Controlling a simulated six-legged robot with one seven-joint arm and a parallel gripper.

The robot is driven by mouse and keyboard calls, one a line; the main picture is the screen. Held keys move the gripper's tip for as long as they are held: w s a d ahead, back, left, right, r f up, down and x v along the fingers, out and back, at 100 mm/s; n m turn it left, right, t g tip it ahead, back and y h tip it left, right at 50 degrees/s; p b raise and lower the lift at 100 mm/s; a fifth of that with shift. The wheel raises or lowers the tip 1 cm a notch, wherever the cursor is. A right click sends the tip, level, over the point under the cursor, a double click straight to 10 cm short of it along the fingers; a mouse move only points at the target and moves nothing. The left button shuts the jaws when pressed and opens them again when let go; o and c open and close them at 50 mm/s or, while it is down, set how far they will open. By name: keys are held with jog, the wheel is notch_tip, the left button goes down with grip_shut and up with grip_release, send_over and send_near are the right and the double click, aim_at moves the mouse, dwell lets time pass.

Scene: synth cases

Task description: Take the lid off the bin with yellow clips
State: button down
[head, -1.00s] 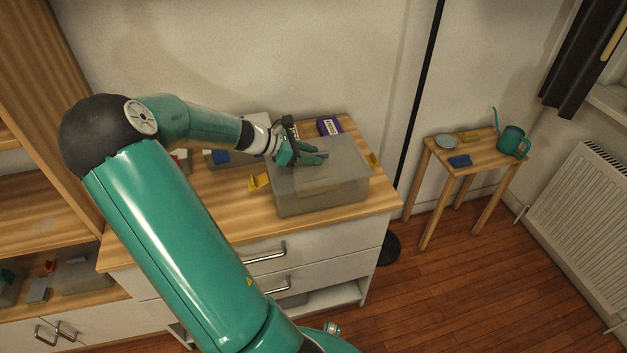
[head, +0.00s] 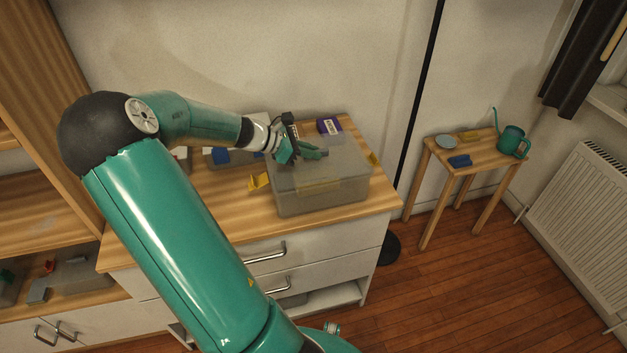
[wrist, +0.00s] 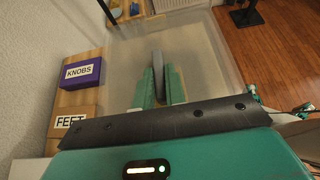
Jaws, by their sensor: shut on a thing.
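The clear grey bin (head: 322,202) stands on the wooden dresser top, with its translucent lid (head: 345,165) over it. A yellow clip (head: 259,182) sticks out at its left end and another yellow clip (head: 374,158) shows at its right end. My gripper (head: 315,153) is over the middle of the lid. In the wrist view my gripper (wrist: 159,88) has its green fingers on either side of the grey lid handle (wrist: 157,65), shut on it. The lid also fills much of the wrist view (wrist: 205,70). I cannot tell whether the lid is clear of the rim.
A purple KNOBS box (head: 329,126) stands close behind the bin; it and a brown FEET box (wrist: 75,121) show in the wrist view. Another bin with a blue part (head: 221,156) is behind left. A small side table (head: 483,152) with a watering can stands apart at right.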

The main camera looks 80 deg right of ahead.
jog(key=shift+r, duration=0.65)
jog(key=shift+r, duration=0.35)
jog(key=shift+r, duration=0.25)
jog(key=shift+a, duration=0.15)
